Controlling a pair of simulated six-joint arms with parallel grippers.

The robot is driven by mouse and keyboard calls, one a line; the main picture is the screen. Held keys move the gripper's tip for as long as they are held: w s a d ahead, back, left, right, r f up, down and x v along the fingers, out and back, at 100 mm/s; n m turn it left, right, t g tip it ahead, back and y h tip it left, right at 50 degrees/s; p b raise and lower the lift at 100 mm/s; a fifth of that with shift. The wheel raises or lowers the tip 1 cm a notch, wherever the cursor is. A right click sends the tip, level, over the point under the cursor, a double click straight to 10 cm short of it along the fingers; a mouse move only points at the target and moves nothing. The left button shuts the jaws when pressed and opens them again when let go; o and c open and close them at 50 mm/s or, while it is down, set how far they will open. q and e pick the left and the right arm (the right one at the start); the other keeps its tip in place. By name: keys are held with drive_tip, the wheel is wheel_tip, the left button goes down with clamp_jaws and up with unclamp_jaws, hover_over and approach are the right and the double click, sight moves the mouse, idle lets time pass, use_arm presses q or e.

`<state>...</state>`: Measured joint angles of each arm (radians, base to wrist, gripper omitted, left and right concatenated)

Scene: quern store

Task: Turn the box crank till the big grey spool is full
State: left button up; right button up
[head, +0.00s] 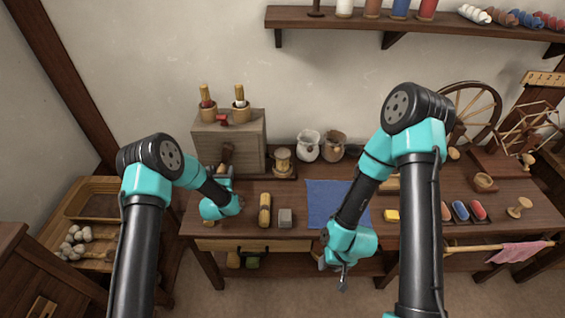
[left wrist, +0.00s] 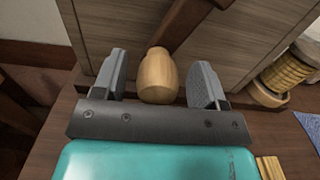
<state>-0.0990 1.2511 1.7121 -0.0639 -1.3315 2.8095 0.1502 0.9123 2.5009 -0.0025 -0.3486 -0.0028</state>
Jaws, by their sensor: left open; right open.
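The box (head: 252,140), grey-brown wood, stands at the back left of the table. Its dark crank arm (head: 227,153) is on the front face and ends in a pale wooden knob (left wrist: 158,76). My left gripper (left wrist: 162,82) is open, with the knob between its two fingers and a gap visible on both sides. In the head view the knob is mostly hidden by my left gripper (head: 222,172). A spool with tan winding (head: 283,160) stands right of the box; it also shows in the left wrist view (left wrist: 285,75). I cannot make out a grey spool. My right gripper (head: 343,282) is open and empty at the table's front edge.
On the table (head: 300,238) are a yellow-brown roller (head: 265,210), a grey block (head: 285,217), a blue cloth (head: 322,200) and two jars (head: 308,146). A spinning wheel (head: 472,108) stands at the right. Two brush pots (head: 240,108) stand on the box.

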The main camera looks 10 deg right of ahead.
use_arm(q)
drive_tip(key=shift+s, duration=0.1)
drive_tip(key=s+a, duration=0.1)
drive_tip(key=s, duration=0.5)
drive_tip(key=shift+s, duration=0.35)
drive_tip(key=shift+a, duration=0.15)
idle(0.3)
